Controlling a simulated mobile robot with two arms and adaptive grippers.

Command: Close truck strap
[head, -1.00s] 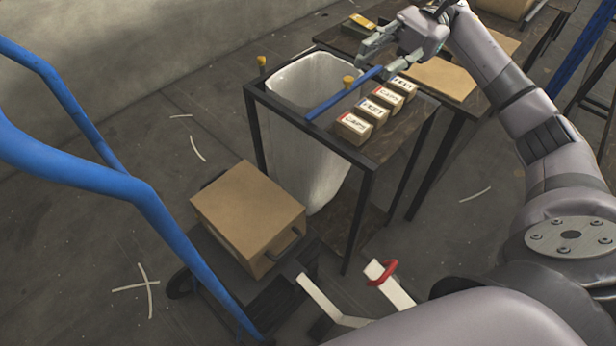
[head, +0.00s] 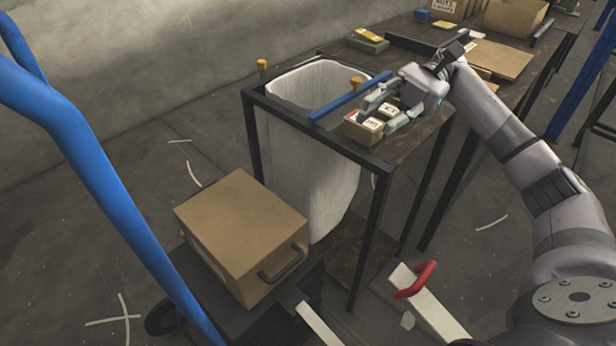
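A blue hand truck (head: 108,175) stands at the left, carrying a brown carton (head: 225,225) with a dark handle on its side. Two white strap-like arms extend by its base: a plain one (head: 318,325) and one (head: 432,308) bearing a red handle (head: 416,281). They look apart from each other, and their lower ends run out of view. My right gripper (head: 381,113) is open, fingers spread, low over the small labelled boxes on the black stand, away from the truck. It hides some of the boxes. My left gripper is out of view.
The black-framed stand (head: 362,230) holds a white bag (head: 312,150), a blue bar (head: 348,97) and small labelled boxes (head: 362,129). A workbench (head: 400,28) with cardboard stands behind. Concrete floor is clear right of the stand and at the lower left.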

